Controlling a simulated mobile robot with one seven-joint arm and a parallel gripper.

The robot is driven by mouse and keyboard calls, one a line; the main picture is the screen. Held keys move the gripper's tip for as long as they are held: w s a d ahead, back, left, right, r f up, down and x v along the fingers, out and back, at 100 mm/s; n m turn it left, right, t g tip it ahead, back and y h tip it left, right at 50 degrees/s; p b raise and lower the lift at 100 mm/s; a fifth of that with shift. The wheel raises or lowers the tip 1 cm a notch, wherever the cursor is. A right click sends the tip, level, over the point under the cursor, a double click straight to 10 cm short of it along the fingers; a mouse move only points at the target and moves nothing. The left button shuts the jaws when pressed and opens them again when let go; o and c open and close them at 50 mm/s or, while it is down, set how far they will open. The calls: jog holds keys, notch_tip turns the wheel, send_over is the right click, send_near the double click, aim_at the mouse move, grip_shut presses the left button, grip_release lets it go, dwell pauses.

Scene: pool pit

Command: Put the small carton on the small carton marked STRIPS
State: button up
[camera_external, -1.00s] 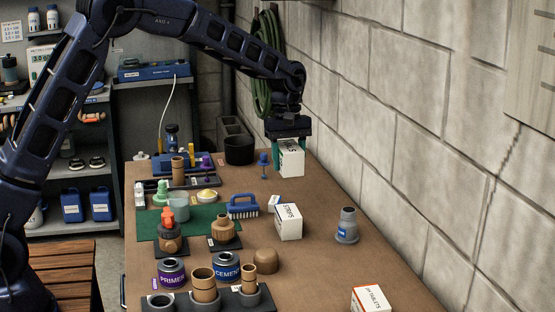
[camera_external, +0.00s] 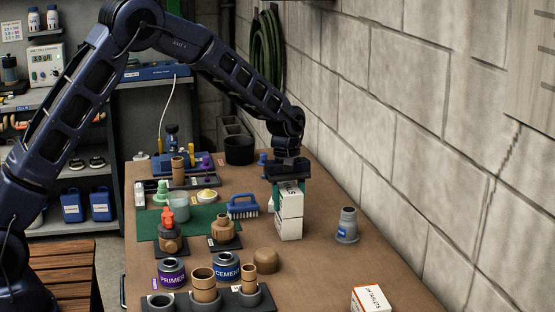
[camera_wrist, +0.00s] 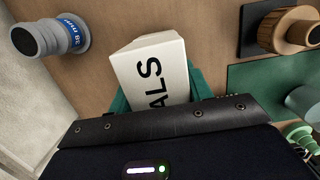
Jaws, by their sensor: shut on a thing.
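My gripper (camera_external: 289,185) is shut on a small white carton (camera_external: 290,203), whose visible lettering ends in "ALS". The green fingers sit on its two sides. The small carton marked STRIPS (camera_external: 290,230) stands on the bench directly below it in the outside view, and its top and label are covered. The two look lined up with little or no gap; I cannot tell whether they touch. In the wrist view the held carton (camera_wrist: 152,72) fills the space between the fingers, slightly tilted in the picture, and hides most or all of the STRIPS carton.
A blue brush (camera_external: 243,207) and green mat (camera_external: 200,216) lie to the left. A brown dome (camera_external: 266,261) is in front. A tablets carton (camera_external: 371,299) stands at the front right.

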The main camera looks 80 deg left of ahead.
jog(key=shift+f, duration=0.1)
jog(key=o, duration=1)
